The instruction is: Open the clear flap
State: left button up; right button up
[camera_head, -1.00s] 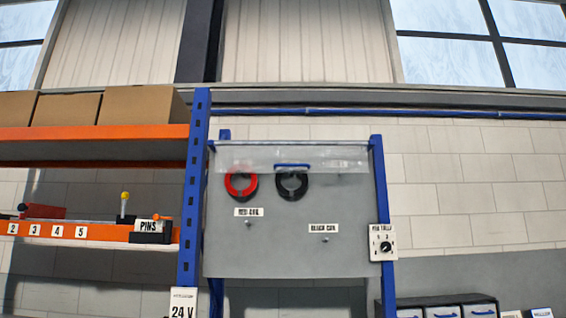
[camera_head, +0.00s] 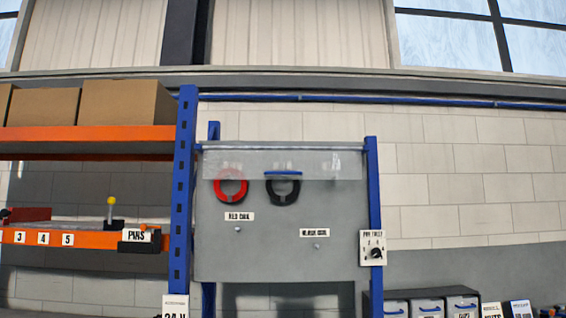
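The clear flap (camera_head: 325,163) hangs down across the top of a grey panel (camera_head: 280,262) between blue posts. It looks shut, with a blue handle (camera_head: 283,173) at its lower middle. A red coil (camera_head: 231,196) and a black coil (camera_head: 283,199) hang on the panel, their upper parts behind the flap. Labels and small pegs sit below them. Neither of my grippers shows in the head view.
An orange and blue shelf rack (camera_head: 90,139) with cardboard boxes (camera_head: 125,102) stands at the left. Small drawers (camera_head: 430,306) stand at lower right. The space before the panel looks clear.

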aim_at(283, 164)
jog(key=u, duration=0.5)
jog(key=i, duration=0.65)
jog(key=u, duration=0.35)
